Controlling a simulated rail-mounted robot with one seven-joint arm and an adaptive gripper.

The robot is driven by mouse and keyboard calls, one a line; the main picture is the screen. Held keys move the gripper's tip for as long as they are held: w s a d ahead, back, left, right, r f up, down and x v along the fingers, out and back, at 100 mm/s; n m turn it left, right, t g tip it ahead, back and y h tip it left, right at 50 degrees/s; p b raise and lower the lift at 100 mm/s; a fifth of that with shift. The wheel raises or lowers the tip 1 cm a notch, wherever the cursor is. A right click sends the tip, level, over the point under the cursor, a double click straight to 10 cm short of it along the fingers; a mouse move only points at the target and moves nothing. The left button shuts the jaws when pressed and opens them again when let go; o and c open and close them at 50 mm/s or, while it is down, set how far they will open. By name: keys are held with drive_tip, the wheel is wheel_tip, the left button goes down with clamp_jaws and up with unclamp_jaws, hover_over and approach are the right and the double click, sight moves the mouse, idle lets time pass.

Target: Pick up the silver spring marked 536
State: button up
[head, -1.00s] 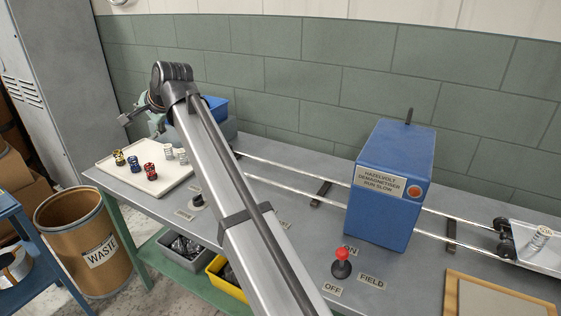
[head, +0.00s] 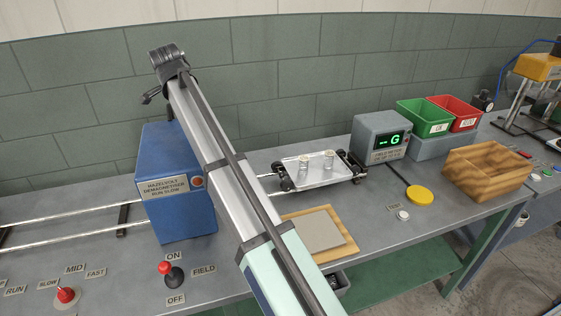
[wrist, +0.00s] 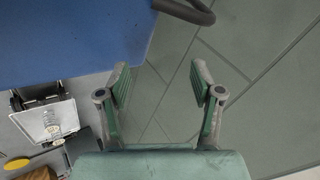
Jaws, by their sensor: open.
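Two silver springs stand upright on the white tray of a wheeled trolley (head: 318,176) on the rails: a left one (head: 304,166) and a right one (head: 329,160). I cannot read the number 536 on either. In the wrist view the trolley tray (wrist: 36,122) shows at the lower left, with a silver spring (wrist: 54,131) on it. My gripper (wrist: 160,84) is open and empty, with both fingers spread.
The blue demagnetiser (head: 176,212) straddles the rails left of the trolley. A red-knobbed lever (head: 168,273) stands in front. A wooden-framed pad (head: 318,232) lies before the trolley. A grey meter (head: 378,138), green bin (head: 424,118), red bin (head: 456,113) and wooden crate (head: 490,171) are to the right.

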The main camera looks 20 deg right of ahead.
drive_tip(key=s+d+m+g+h+p, duration=0.2)
drive_tip(key=s+d+m, duration=0.15)
drive_tip(key=d, duration=1.55)
drive_tip(key=s+d+m+g+h+p, duration=0.1)
drive_tip(key=s+d+m+h+p, duration=0.2)
drive_tip(key=d, duration=1.6)
drive_tip(key=m+g+y+p, duration=0.3)
drive_tip(key=g+y+p, duration=0.1)
drive_tip(key=y+p, duration=0.15)
hover_over(304, 165)
drive_tip(key=w, duration=0.2)
wheel_tip(304, 165, down, 7)
drive_tip(key=f, duration=0.3)
drive_tip(key=f+p, duration=0.1)
drive_tip(key=f, duration=0.3)
drive_tip(key=f+p, duration=0.1)
drive_tip(key=f, duration=0.3)
drive_tip(key=shift+d+f, duration=0.25)
drive_tip(key=shift+d, duration=0.15)
drive_tip(key=shift+s+f+p, duration=0.2)
drive_tip(key=shift+f+p, duration=1.1)
drive_tip(key=shift+f, duration=1.3)
clamp_jaws()
